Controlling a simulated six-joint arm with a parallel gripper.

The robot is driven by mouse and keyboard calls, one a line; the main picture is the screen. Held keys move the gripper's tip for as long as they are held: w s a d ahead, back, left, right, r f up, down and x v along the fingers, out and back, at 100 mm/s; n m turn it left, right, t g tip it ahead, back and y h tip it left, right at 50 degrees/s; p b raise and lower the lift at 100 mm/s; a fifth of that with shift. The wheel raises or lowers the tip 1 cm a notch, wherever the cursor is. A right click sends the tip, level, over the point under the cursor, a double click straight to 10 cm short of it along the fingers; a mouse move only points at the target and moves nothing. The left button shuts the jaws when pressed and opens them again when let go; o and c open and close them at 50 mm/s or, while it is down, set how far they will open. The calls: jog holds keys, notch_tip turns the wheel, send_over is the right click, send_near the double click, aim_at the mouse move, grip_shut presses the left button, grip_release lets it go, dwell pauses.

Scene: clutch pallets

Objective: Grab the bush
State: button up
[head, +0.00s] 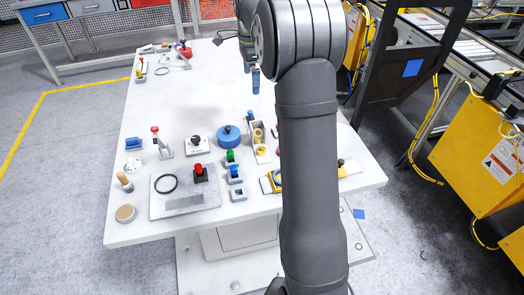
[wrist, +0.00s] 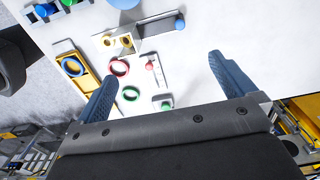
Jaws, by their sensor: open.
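Two small yellow ring-shaped parts, which look like bushes, sit at a pale holder (wrist: 122,45) in the wrist view: one yellow bush (wrist: 107,42) on the left and another yellow bush (wrist: 127,40) on the right. In the head view they show at the holder right of the blue round part, the nearer yellow bush (head: 262,151) at its front. I cannot tell which one is meant. My gripper (wrist: 163,68) is open and empty, with blue fingers spread apart above the table. In the head view its blue fingertips (head: 252,75) are over the far part of the table, beyond the holder.
The white table (head: 190,90) also bears a blue round part (head: 228,136), a grey plate (head: 185,204) with a black ring, and red, green and blue knobs. Red rings (wrist: 119,67) and a green ring (wrist: 131,93) lie near my fingers. The table's middle is mostly clear.

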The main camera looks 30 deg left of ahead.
dwell(0.4)
jog(key=c, duration=1.4)
jog(key=m, duration=0.8)
send_over(262, 146)
jog(key=s, duration=0.1)
jog(key=f+m, duration=0.1)
jog(key=f, duration=1.2)
jog(key=shift+s+d, duration=0.2)
jog(key=shift+w+d+f, duration=0.1)
jog(key=shift+d+f, duration=0.05)
jog(key=shift+f, duration=2.5)
